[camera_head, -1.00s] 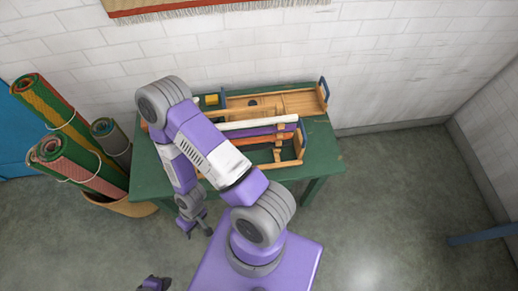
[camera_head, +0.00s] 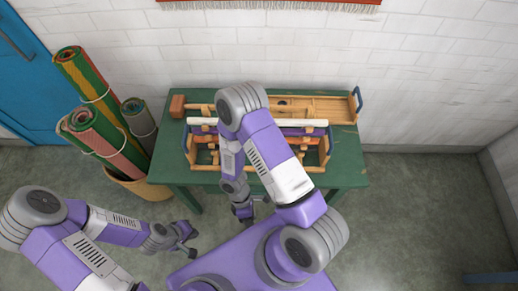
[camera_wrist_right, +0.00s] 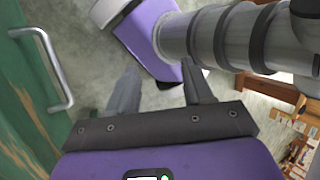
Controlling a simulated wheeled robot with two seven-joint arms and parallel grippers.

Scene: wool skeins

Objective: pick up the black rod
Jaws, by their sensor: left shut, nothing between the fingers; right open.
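I cannot make out a black rod in either view. Wooden frames with long bars lie on the green table (camera_head: 345,165) in the head view, partly hidden by my right arm. A white bar (camera_head: 203,121) and a purple bar (camera_head: 300,131) show in the front wooden frame (camera_head: 189,152). My right gripper (camera_head: 245,214) is open and empty, in front of the table's near edge; its spread fingers show in the right wrist view (camera_wrist_right: 163,88). My left gripper (camera_head: 186,242) is shut and empty, lower left of the table, over the floor.
A reddish-brown block (camera_head: 177,106) sits at the table's back left. A long wooden tray (camera_head: 335,107) with a blue handle lies behind. Rolled rugs (camera_head: 88,90) stand in a basket (camera_head: 140,184) left of the table. A metal handle (camera_wrist_right: 48,65) shows in the wrist view.

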